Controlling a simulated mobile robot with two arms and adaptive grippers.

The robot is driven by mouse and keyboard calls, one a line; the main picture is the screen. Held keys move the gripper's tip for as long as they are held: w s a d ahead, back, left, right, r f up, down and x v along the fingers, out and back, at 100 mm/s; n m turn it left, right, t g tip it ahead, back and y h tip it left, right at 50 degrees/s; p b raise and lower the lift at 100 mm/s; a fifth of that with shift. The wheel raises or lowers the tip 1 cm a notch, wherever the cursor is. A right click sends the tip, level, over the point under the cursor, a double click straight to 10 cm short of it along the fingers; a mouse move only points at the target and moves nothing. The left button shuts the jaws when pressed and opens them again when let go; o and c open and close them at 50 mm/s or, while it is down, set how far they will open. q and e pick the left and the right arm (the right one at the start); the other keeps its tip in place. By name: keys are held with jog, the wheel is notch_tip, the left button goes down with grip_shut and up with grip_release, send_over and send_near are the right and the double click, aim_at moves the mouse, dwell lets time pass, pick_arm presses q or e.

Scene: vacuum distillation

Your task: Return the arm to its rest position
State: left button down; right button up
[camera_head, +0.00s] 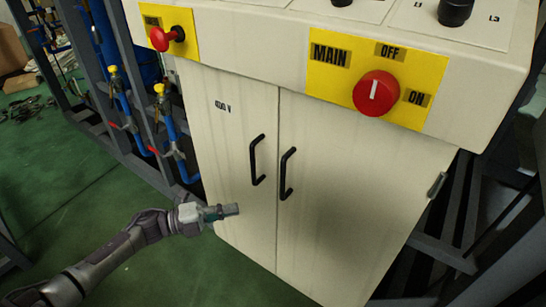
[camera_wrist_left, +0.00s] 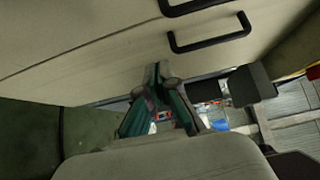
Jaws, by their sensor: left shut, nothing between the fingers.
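My left arm comes in from the lower left in the head view. Its gripper (camera_head: 232,209) is shut and empty, in front of the lower left part of the cream electrical cabinet (camera_head: 350,200). In the left wrist view the closed fingers (camera_wrist_left: 158,72) point toward the cabinet doors, with the black door handles (camera_wrist_left: 210,32) beyond them. I cannot tell whether the fingertips touch the door. My right gripper is not in view.
The cabinet has two black handles (camera_head: 287,174), a red MAIN switch (camera_head: 377,93) and a red knob (camera_head: 160,39) above. Blue pipes with yellow-topped valves (camera_head: 168,122) and a grey frame stand left. Green floor (camera_head: 90,210) is open around my arm.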

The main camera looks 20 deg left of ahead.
pick_arm(q)
jog(key=s+f+n+t+y, duration=0.2)
jog(key=s+f+n+y, duration=0.1)
jog(key=f+n+y, duration=1.3)
jog(key=s+d+f+n+g, duration=0.3)
jog(key=s+f+n+g, duration=0.2)
jog(key=s+f+n, duration=0.45)
jog(key=s+d+f+n+g+h, duration=0.1)
jog(key=s+d+f+g, duration=0.15)
jog(key=s, duration=0.35)
jog(key=s+d+f+g, duration=0.2)
jog(key=s+f, duration=0.1)
jog(key=s, duration=0.3)
jog(key=s+a+f+g+p, duration=0.1)
jog(key=s+a+g+p, duration=0.1)
jog(key=s+p, duration=1.4)
jog(key=shift+s+a+f, duration=0.25)
jog(key=shift+s+a, duration=0.35)
jog(key=shift+s, duration=0.25)
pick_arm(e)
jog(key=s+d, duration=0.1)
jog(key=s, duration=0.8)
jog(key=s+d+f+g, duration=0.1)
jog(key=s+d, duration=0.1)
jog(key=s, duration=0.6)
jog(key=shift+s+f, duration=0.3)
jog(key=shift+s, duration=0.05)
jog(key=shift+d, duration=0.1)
